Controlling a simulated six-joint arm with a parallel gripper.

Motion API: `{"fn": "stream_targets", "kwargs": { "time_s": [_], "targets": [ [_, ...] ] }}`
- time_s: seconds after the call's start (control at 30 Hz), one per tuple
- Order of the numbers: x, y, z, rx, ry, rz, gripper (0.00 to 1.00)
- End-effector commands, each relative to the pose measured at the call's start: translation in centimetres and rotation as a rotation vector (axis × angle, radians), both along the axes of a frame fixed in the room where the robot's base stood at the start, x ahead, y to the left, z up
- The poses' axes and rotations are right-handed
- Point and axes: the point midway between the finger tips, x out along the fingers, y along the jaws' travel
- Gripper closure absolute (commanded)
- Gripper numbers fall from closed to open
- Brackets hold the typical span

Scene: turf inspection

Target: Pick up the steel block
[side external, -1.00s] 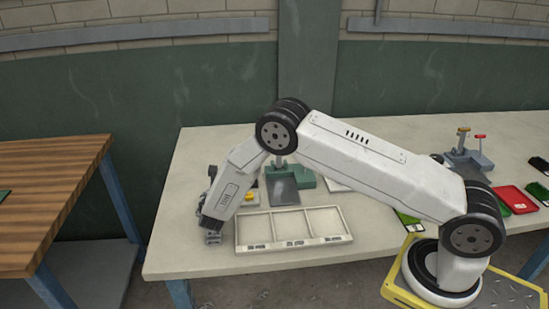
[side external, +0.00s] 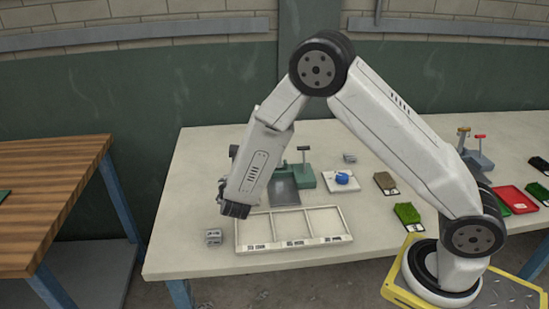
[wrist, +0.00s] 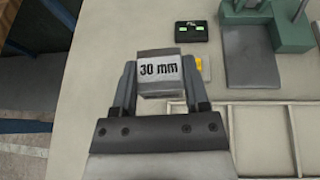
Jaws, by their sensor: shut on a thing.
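The steel block (wrist: 158,72) is a grey block with a "30 mm" label on the face towards the wrist camera. In the wrist view my gripper (wrist: 159,88) is shut on it, with one dark finger on each side. In the side view my gripper (side external: 234,210) is above the table, left of the divided tray, and the block in its jaws cannot be made out there. A small grey metal piece (side external: 213,237) rests on the table below and left of it; I cannot tell what it is.
A pale three-compartment tray (side external: 293,247) lies right of my gripper. Behind it stands a green fixture with a grey plate (side external: 284,190). A black device with green lights (wrist: 191,31) and a yellow item (wrist: 198,63) lie beyond the block. The table's left edge is near.

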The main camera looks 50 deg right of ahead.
Motion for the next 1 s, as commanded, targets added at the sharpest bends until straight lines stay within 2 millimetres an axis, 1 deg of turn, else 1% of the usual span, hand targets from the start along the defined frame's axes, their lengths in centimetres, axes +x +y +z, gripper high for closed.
{"fn": "stream_targets", "kwargs": {
  "time_s": [0.03,0.2,0.4,0.6,1.0],
  "targets": [
    [-0.7,0.0,0.5,0.000,-0.002,0.001,1.00],
    [-2.7,0.0,1.4,0.000,-0.004,0.001,1.00],
    [-4.3,0.0,2.0,0.000,-0.003,0.000,1.00],
    [-4.9,0.0,2.3,0.000,-0.003,0.000,1.00],
    [-5.0,0.0,2.3,0.000,-0.003,-0.001,1.00]
  ]
}}
